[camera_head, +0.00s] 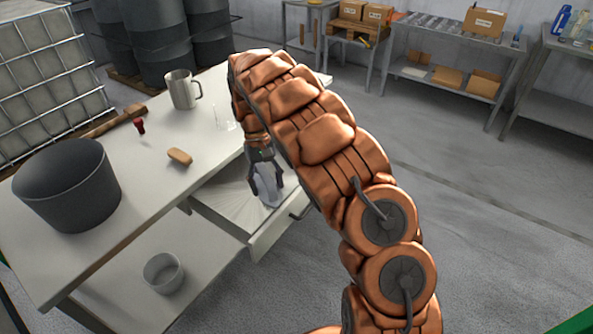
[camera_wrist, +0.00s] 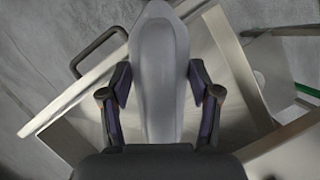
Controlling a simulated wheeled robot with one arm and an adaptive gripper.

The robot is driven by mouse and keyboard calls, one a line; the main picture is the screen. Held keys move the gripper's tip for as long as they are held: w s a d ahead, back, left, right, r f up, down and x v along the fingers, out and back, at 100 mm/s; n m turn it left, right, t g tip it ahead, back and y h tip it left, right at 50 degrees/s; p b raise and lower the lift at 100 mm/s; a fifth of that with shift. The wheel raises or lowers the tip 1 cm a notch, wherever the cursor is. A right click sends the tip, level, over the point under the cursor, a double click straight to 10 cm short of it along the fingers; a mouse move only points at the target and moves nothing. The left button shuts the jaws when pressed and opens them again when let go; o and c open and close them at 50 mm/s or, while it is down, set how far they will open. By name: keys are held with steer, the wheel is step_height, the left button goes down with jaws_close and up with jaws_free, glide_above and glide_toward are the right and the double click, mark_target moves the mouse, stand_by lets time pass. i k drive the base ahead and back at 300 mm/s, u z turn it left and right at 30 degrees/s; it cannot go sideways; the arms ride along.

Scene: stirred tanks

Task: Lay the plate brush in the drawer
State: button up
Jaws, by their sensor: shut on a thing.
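I cannot tell whether the brush touches the drawer floor.
The table (camera_head: 135,185) holds a dark grey tub (camera_head: 68,190), a tan rounded block (camera_head: 179,156), a small red item (camera_head: 140,126), a steel mug (camera_head: 183,90) and clear glassware (camera_head: 224,118). A pale bowl (camera_head: 163,272) stands on the lower shelf. The floor at right is clear.

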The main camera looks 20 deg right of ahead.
mark_target(242, 206)
steer(key=z, duration=2.05)
steer(key=k, duration=1.85)
steer(key=u, duration=1.95)
steer(key=i, duration=1.45)
